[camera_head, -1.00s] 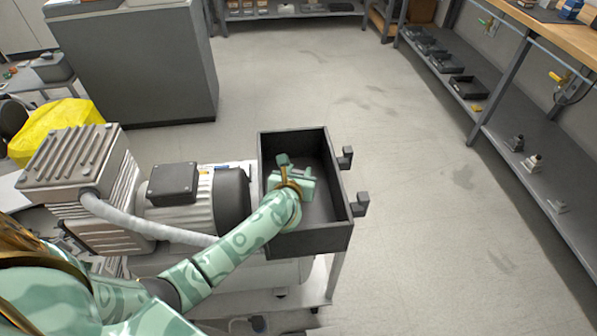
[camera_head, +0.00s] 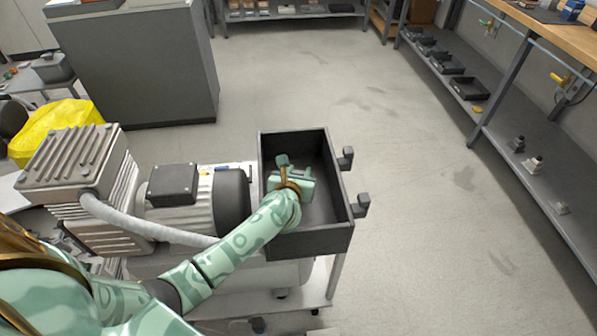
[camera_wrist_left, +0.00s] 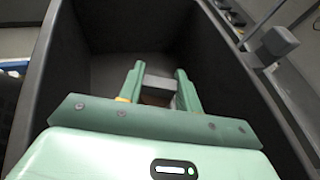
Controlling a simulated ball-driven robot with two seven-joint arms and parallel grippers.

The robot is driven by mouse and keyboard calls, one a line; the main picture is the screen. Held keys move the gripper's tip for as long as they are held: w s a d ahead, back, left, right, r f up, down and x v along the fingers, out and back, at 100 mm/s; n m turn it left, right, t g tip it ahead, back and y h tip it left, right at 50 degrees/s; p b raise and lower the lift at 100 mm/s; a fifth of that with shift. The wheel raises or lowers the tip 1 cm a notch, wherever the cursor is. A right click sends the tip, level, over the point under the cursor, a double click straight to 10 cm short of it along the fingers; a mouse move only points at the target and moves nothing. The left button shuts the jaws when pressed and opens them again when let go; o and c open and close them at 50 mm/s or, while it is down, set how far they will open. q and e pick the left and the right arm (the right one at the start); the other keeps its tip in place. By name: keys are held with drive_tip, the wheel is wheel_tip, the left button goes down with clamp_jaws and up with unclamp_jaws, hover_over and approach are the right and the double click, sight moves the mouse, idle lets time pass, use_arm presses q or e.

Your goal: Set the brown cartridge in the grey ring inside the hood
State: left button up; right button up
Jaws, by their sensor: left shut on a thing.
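The hood is the dark, open-topped box (camera_head: 323,241) on the right end of the compressor. My left gripper (camera_head: 294,168) reaches down into it. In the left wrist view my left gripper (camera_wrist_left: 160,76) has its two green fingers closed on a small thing. A brown patch, which looks like the brown cartridge (camera_wrist_left: 155,101), shows low between the fingers. A grey block-like part (camera_wrist_left: 159,84) shows just beyond it, between the fingertips. I cannot tell whether this is the grey ring or part of the held thing. The fingers and palm hide the rest. My right gripper is out of view.
The box's dark walls surround my left gripper closely. Two dark knobs (camera_head: 361,203) stick out from its right side. The compressor motor (camera_head: 190,212) and a pale hose (camera_head: 150,230) lie to the left. Open floor (camera_head: 430,200) and a grey shelf (camera_head: 545,185) are to the right.

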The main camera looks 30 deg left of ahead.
use_arm(q)
drive_tip(key=shift+f, duration=0.15)
drive_tip(key=o, duration=0.7)
drive_tip(key=shift+f, duration=0.1)
drive_tip(key=shift+f, duration=0.1)
